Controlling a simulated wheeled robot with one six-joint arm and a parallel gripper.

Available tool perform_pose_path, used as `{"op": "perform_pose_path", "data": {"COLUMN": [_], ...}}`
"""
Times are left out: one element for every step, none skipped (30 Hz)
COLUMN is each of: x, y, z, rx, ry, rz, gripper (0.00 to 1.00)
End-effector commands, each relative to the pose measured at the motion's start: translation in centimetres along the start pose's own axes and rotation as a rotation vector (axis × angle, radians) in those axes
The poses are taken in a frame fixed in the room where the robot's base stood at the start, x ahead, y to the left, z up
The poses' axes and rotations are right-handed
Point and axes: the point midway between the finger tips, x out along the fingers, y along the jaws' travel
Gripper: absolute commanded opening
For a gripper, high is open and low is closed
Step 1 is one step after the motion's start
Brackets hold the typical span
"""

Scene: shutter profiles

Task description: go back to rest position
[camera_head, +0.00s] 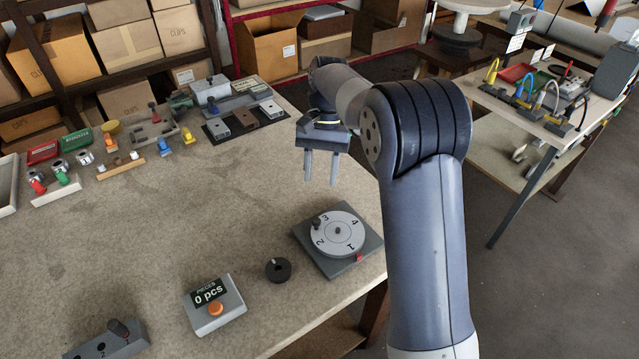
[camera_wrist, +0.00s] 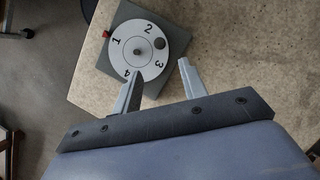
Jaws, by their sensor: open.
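My gripper (camera_head: 321,167) hangs in the air above the right part of the workbench, fingers pointing down, apart and empty. In the wrist view my gripper (camera_wrist: 158,88) shows both fingers spread with nothing between them. Beyond the fingertips is a white numbered dial (camera_wrist: 140,50) on a grey square base. The dial (camera_head: 338,231) also shows in the head view, near the bench's right edge, below and apart from the gripper. My arm reaches in from the right side of the head view.
Small parts and fixtures (camera_head: 238,105) line the back. Shelves of cardboard boxes (camera_head: 125,45) stand behind. A second table (camera_head: 540,110) is at right. The bench middle is clear.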

Motion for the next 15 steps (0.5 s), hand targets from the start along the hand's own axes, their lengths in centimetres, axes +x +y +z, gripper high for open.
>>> {"op": "perform_pose_path", "data": {"x": [-0.1, -0.1, -0.1, -0.1, -0.1, -0.1, -0.1, -0.1, -0.1, -0.1, 0.0, 0.1, 0.3, 0.5, 0.9], "y": [0.0, 0.0, 0.0, 0.0, 0.0, 0.0, 0.0, 0.0, 0.0, 0.0, 0.0, 0.0, 0.0, 0.0, 0.0], "z": [0.0, 0.0, 0.0, 0.0, 0.0, 0.0, 0.0, 0.0, 0.0, 0.0, 0.0, 0.0, 0.0, 0.0, 0.0], "rx": [0.0, 0.0, 0.0, 0.0, 0.0, 0.0, 0.0, 0.0, 0.0, 0.0, 0.0, 0.0, 0.0, 0.0, 0.0], "ry": [0.0, 0.0, 0.0, -0.001, -0.001, -0.001, -0.001, -0.001, -0.001, -0.001, -0.001, -0.001, -0.002, -0.002, -0.003], "rz": [0.0, 0.0, 0.0, 0.0, 0.0, 0.0, 0.0, 0.0, 0.0, 0.0, 0.0, 0.001, 0.001, 0.001, 0.001], "gripper": [0.41, 0.41, 0.41, 0.41, 0.41, 0.41, 0.41, 0.41, 0.41, 0.41, 0.41, 0.41, 0.41, 0.41, 0.41]}}
